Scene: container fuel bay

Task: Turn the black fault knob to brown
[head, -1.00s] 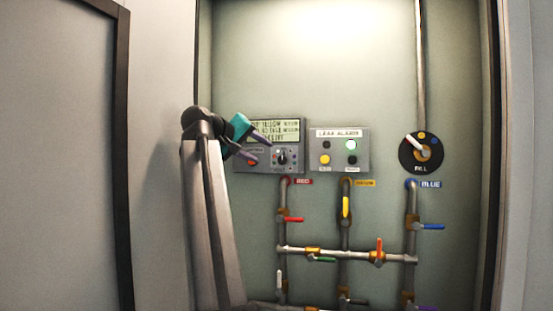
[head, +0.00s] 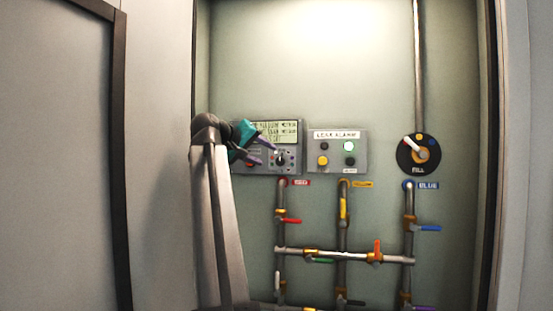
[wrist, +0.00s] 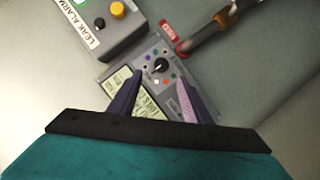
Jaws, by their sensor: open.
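The black fault knob (wrist: 160,65) sits on the grey control panel, ringed by small coloured dots; its white pointer mark is small and I cannot tell surely which dot it points at. In the head view the knob (head: 280,160) shows at the panel's lower right. The grey panel (head: 289,170) has a display with text above. My gripper (wrist: 157,100) is open, its two purple fingers spread in front of the panel, with the knob ahead between and beyond the fingertips, apart from them. In the head view my gripper (head: 268,151) is just left of the knob.
The leak alarm box (head: 337,150) with a yellow button and a lit green lamp is right of the panel. Farther right is the round fill dial (head: 418,154). Pipes with coloured valve handles (head: 345,254) run below. A red label (wrist: 168,29) is near the panel.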

